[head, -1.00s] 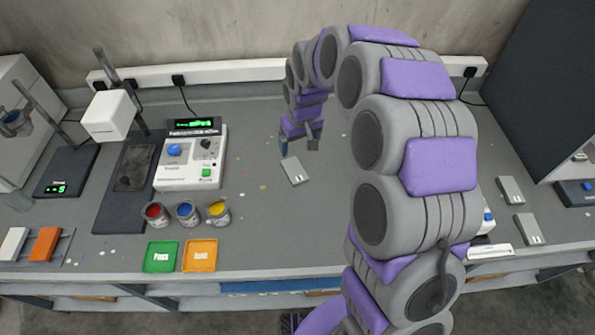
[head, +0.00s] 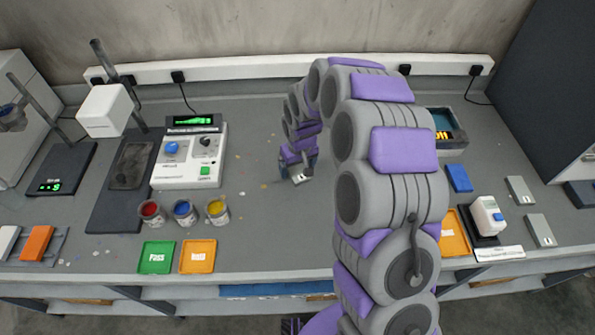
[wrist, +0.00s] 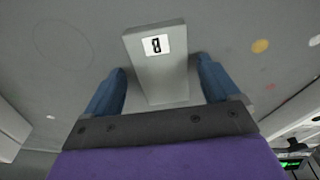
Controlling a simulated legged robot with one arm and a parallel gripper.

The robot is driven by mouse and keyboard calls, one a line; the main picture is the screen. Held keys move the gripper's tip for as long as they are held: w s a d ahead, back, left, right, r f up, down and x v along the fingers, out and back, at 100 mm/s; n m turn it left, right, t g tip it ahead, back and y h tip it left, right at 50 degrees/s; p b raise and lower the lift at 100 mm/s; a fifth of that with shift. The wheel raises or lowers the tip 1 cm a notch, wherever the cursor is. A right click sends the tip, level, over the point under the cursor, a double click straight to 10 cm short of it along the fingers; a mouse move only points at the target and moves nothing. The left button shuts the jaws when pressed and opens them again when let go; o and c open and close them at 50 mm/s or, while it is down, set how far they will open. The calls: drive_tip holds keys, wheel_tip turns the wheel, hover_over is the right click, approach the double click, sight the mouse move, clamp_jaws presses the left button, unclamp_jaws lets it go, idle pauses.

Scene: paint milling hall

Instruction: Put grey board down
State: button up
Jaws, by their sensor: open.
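The grey board (wrist: 158,75), a flat block with a white label and black mark, shows in the wrist view on the bench top. It lies between the two blue fingers of my gripper (wrist: 161,64), with a visible gap on each side. My gripper is open. In the head view my gripper (head: 298,172) is low over the middle of the bench and hides most of the grey board (head: 300,180). I cannot tell the exact height of the fingers over the bench.
Red, blue and yellow paint cups (head: 184,211) stand left of my gripper, before a white meter (head: 190,160). Green (head: 157,257) and orange (head: 198,257) trays lie at the front edge. More grey boards (head: 540,230) lie at right. Bench around my gripper is clear.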

drive_tip(key=shift+a, duration=0.4)
drive_tip(key=shift+c, duration=0.9)
drive_tip(key=shift+d, duration=0.45)
drive_tip(key=c, duration=0.6)
drive_tip(key=shift+a, duration=0.15)
drive_tip(key=c, duration=0.4)
drive_tip(key=shift+a, duration=0.2)
drive_tip(key=shift+c, duration=0.3)
drive_tip(key=shift+r, duration=0.1)
